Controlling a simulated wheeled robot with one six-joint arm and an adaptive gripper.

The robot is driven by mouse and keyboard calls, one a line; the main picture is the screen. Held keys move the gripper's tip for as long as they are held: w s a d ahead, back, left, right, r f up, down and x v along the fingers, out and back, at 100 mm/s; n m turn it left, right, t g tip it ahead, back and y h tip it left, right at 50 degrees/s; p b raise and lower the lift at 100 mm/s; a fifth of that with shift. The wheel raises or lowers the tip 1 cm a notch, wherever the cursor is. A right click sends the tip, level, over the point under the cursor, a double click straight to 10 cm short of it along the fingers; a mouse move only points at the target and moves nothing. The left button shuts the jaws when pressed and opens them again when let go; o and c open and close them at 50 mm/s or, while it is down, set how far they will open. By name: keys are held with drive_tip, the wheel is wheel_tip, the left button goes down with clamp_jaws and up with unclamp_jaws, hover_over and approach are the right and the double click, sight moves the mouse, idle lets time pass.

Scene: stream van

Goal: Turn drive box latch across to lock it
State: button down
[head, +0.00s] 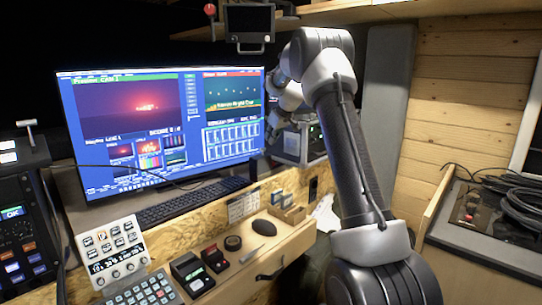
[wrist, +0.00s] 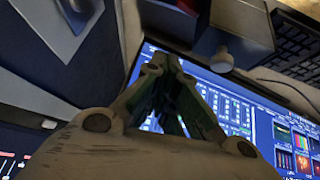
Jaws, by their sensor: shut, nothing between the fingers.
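A grey box with a dark front (head: 291,145), which looks like the drive box, stands right of the large monitor, partly hidden by my arm. I cannot make out its latch in the head view. My gripper (wrist: 160,65) is shut and empty in the wrist view, with the lit monitor (wrist: 232,105) behind its fingers.
The monitor (head: 160,125) stands close on the left of my wrist. A keyboard (head: 175,205), a mouse (head: 264,227) and small desk devices are below. A small screen (head: 249,22) hangs above. A wooden wall (head: 462,100) is right of my arm.

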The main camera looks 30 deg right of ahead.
drive_tip(key=m, duration=0.1)
drive_tip(key=s+f+m+t, duration=0.1)
drive_tip(key=shift+d+m, duration=0.25)
drive_tip(key=shift+m, duration=0.05)
drive_tip(key=x, duration=0.9)
drive_tip(key=shift+w+d+f, duration=0.1)
drive_tip(key=shift+d+f, duration=0.05)
drive_tip(key=shift+f, duration=0.15)
drive_tip(key=s, duration=0.2)
drive_tip(key=shift+s+d+r+h, duration=0.2)
drive_tip(key=shift+s+r+h, duration=0.1)
drive_tip(key=shift+s, duration=0.1)
drive_tip(key=shift+s+f, duration=0.15)
drive_tip(key=shift+s, duration=0.5)
